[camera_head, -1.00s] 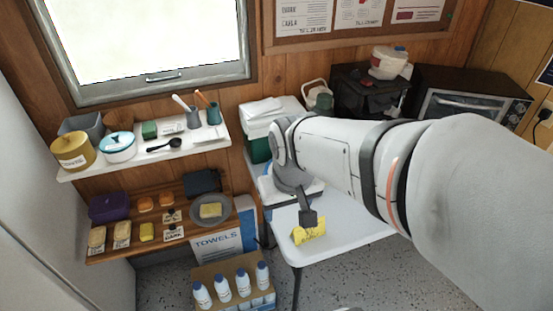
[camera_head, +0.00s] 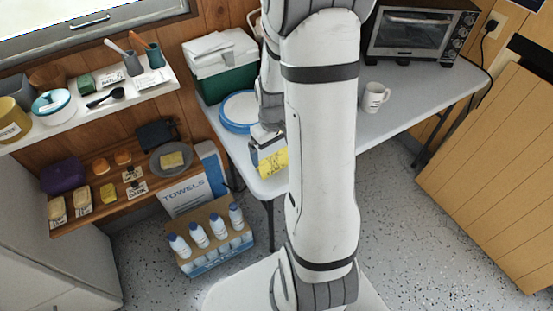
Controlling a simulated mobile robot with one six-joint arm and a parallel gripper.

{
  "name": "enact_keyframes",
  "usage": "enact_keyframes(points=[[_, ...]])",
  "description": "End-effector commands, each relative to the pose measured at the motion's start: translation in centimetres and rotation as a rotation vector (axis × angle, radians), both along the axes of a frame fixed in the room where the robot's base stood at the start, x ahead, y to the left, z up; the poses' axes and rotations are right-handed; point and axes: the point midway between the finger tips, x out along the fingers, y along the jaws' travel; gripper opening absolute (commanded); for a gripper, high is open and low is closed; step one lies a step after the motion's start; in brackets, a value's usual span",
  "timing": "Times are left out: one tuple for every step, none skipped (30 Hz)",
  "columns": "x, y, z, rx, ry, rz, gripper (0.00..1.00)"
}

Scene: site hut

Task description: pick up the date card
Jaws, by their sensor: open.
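My gripper (camera_head: 262,146) is open at the card's upper left. A dark finger shows beside the card's left edge; I cannot tell if it touches. My own arm hides the card's right side and part of the gripper.
A blue-rimmed plate or lid (camera_head: 238,112) and a green cooler (camera_head: 226,86) stand behind the card. A white mug (camera_head: 374,97) and a toaster oven (camera_head: 415,35) are to the right. A crate of bottles (camera_head: 215,253) stands on the floor at left.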

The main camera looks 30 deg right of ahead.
Motion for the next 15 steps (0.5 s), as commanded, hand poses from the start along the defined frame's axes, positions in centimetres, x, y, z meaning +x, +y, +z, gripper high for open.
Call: enact_keyframes(points=[[0.0, 0.1, -0.7, 0.001, 0.004, 0.001, 1.00], [0.0, 0.1, -1.0, 0.001, 0.004, 0.001, 1.00], [0.1, 0.2, -1.7, 0.001, 0.005, 0.001, 1.00], [0.1, 0.2, -2.1, 0.001, 0.005, 0.001, 1.00], [0.2, 0.2, -2.5, 0.001, 0.005, 0.001, 1.00], [0.2, 0.2, -3.1, 0.001, 0.005, 0.000, 1.00], [0.2, 0.2, -3.5, 0.001, 0.004, 0.000, 1.00], [0.2, 0.2, -3.8, 0.001, 0.004, 0.000, 1.00], [0.2, 0.2, -4.2, 0.001, 0.004, 0.000, 1.00], [0.2, 0.2, -4.4, 0.001, 0.002, 0.000, 1.00], [0.2, 0.2, -4.5, 0.001, 0.001, 0.000, 1.00], [0.2, 0.2, -4.6, 0.000, 0.001, 0.000, 1.00], [0.2, 0.2, -4.7, 0.000, 0.001, 0.000, 1.00], [0.2, 0.2, -4.7, 0.000, 0.001, 0.001, 1.00], [0.3, 0.2, -4.7, 0.000, 0.000, 0.001, 1.00]])
